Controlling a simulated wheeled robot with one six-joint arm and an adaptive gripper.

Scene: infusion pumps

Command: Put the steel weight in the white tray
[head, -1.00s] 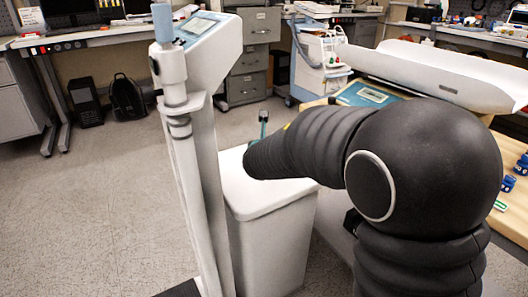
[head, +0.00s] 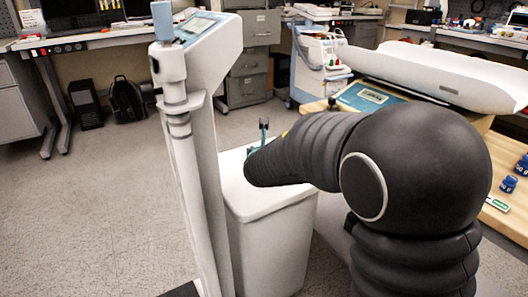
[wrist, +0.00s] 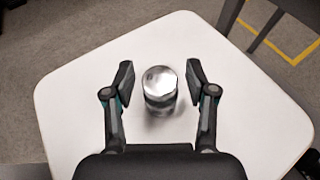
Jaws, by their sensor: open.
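The steel weight (wrist: 160,88) is a shiny cylinder on the white stand top (wrist: 75,100), seen from above in the wrist view. My gripper (wrist: 159,75) is open, with one finger on each side of the weight and a visible gap on both sides. I cannot tell the height of the fingertips above the top. In the head view my arm hides the weight and most of the gripper. The long white tray (head: 440,72) with raised sides is at the upper right of the head view and looks empty where visible.
The white stand (head: 268,235) is below my arm. A tall white column with a display (head: 200,24) stands left of it. A wooden table (head: 510,215) with small blue items (head: 508,184) is at the right. Open floor (head: 85,210) lies at the left.

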